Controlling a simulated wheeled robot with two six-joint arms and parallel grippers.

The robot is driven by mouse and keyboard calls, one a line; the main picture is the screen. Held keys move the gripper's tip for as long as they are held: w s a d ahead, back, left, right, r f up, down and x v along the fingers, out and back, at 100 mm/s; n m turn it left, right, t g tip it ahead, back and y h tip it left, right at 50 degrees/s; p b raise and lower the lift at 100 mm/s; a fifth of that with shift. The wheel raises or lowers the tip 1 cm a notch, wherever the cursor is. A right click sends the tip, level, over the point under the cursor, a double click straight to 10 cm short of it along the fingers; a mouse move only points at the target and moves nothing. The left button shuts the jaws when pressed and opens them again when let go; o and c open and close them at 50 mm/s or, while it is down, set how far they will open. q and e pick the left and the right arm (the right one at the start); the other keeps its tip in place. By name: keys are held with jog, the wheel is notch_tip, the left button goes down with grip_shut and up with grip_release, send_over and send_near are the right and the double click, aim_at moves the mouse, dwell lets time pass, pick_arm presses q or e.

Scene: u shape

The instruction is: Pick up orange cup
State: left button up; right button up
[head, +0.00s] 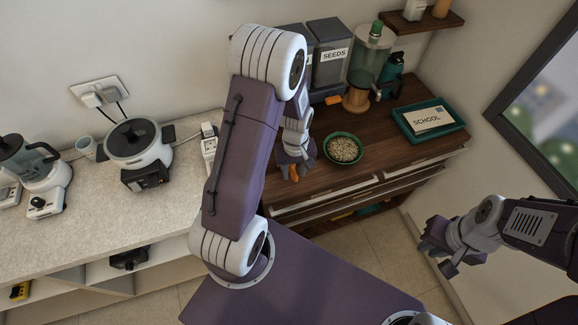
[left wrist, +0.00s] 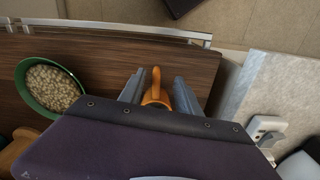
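The orange cup (left wrist: 156,92) shows between the two fingers of my left gripper (left wrist: 160,92) in the left wrist view, its handle pointing up in the picture. Much of the cup is hidden by the gripper body. In the head view a bit of the orange cup (head: 294,173) shows at the fingertips of my left gripper (head: 296,168), near the front of the dark wooden counter. The fingers stand on both sides of the cup; whether they press on it cannot be told. My right gripper (head: 439,250) hangs over the floor at the right, empty, fingers apart.
A green bowl of seeds (head: 343,149) stands close to the right of the left gripper. A teal tray (head: 431,122) with a SCHOOL card lies further right. A seed container (head: 328,60) and a drink dispenser (head: 370,65) stand behind. A pale counter (head: 150,205) with appliances is at left.

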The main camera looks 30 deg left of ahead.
aim_at(296, 175)
pick_arm(q)
jog(key=f, duration=0.4)
jog(key=shift+w+d+f+p, duration=0.1)
jog(key=shift+d+f+p, duration=0.05)
jog(key=shift+d+p, duration=0.15)
jog(key=shift+w+a+f, duration=0.1)
jog(key=shift+f, duration=0.3)
grip_shut()
dwell(0.7)
